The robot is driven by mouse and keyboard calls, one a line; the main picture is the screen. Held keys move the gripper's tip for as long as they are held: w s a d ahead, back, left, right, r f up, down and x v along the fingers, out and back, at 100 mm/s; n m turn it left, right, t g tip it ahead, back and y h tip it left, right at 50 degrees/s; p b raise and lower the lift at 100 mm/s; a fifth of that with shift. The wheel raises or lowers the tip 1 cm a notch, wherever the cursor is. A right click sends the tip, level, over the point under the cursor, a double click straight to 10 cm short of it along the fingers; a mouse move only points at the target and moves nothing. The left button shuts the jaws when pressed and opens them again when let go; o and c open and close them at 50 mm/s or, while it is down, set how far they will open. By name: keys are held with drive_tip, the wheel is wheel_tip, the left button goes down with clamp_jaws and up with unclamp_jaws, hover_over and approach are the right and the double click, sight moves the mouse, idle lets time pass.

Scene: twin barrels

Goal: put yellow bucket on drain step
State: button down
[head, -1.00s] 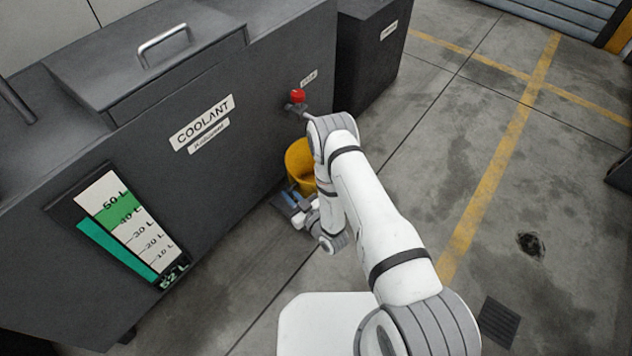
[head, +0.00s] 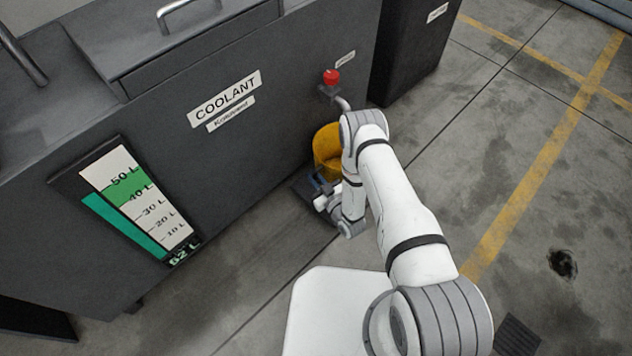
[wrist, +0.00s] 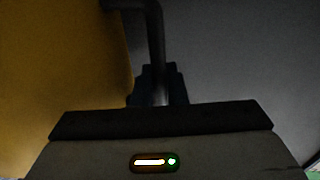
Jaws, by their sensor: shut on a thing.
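The yellow bucket (head: 326,148) is by the front of the coolant tank, below the red-knobbed tap, partly hidden by my arm. My gripper (head: 318,190) is low on its near side. In the wrist view the bucket's yellow wall (wrist: 60,65) fills the left. A dark bent bar (wrist: 155,35), which looks like the bucket's handle, runs down between the dark jaws (wrist: 158,88), which are shut on it. I cannot tell whether the bucket touches the floor. I cannot make out a drain step for certain.
The coolant tank (head: 255,150) bounds the left, with a red tap knob (head: 331,77) above the bucket. A second dark cabinet (head: 415,50) stands behind. The floor between yellow lines is open.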

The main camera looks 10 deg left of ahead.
wheel_tip(320, 180, down, 2)
drive_tip(key=c, duration=1.5)
unclamp_jaws()
drive_tip(key=shift+o, duration=0.2)
